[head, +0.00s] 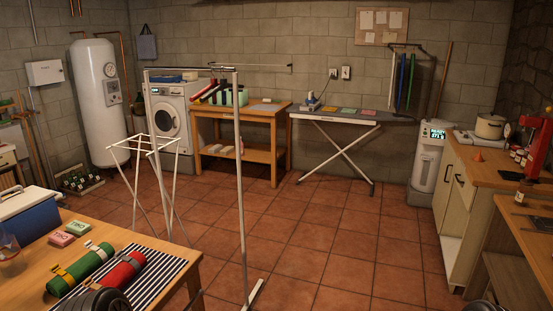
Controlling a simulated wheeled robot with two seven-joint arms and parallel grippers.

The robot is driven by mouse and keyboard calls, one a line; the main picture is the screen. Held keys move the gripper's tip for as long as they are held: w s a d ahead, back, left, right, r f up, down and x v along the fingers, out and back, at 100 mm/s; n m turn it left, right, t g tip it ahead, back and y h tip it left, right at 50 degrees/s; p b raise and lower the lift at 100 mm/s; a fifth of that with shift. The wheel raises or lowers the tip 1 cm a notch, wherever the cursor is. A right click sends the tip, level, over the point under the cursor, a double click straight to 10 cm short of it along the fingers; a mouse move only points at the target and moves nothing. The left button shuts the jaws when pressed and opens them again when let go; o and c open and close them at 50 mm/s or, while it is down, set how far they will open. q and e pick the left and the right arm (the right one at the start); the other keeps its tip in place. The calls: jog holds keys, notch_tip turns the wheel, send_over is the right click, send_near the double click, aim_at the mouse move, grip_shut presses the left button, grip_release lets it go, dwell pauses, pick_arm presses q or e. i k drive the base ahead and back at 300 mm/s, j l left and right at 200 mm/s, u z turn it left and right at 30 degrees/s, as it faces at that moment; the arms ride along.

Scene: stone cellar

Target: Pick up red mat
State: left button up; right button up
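A rolled red mat (119,273) with a light strap lies on the black-and-white striped cloth (171,267) on the near-left wooden table. A rolled green mat (90,264) with a yellow strap lies just left of it. The fingers of my left and right grippers do not show in the head view.
Small pink (62,239) and green (78,228) boxes and a blue-and-white cooler (28,215) stand behind the rolls. A drying rack (150,144) and a tall metal stand (240,190) rise beyond the table. The tiled floor (320,240) is clear in the middle.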

aim_at(124, 271)
jog(key=u, duration=1.25)
